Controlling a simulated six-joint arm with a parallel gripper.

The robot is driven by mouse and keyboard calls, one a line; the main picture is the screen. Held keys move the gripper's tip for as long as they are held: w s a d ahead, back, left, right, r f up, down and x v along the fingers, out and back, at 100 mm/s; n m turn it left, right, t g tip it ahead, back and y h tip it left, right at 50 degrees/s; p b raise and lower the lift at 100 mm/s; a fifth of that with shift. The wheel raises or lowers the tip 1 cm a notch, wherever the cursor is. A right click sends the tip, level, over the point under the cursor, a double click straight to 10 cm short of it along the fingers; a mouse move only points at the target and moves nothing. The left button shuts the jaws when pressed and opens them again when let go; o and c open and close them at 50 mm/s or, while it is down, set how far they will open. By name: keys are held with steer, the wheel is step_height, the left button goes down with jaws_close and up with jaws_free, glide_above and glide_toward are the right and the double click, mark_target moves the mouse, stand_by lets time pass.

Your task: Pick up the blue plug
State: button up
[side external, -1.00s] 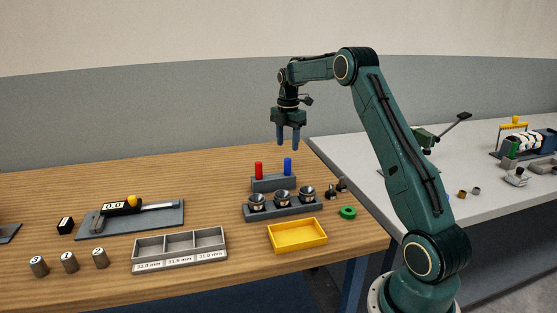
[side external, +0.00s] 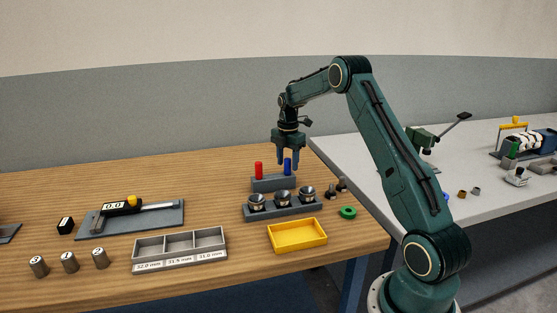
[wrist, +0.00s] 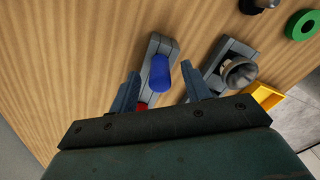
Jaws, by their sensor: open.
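The blue plug (side external: 288,167) stands upright in the right end of a grey block (side external: 273,184). The red plug (side external: 259,170) stands in the block's left end. My gripper (side external: 288,164) is open and points down, its fingertips around the height of the blue plug's upper part. In the wrist view the blue plug (wrist: 160,73) shows between and beyond the two open fingers (wrist: 160,92), with a gap to each. Only a bit of the red plug (wrist: 141,107) shows there, behind the left finger.
In front of the block stands a grey rack (side external: 283,208) with several metal cups. A yellow tray (side external: 297,236), a green ring (side external: 348,213) and small dark pieces (side external: 336,189) are near the table's right edge. A three-part grey tray (side external: 180,250) lies further left.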

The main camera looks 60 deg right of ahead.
steer(key=shift+f, duration=0.55)
steer(key=shift+c, duration=0.5)
jaws_close()
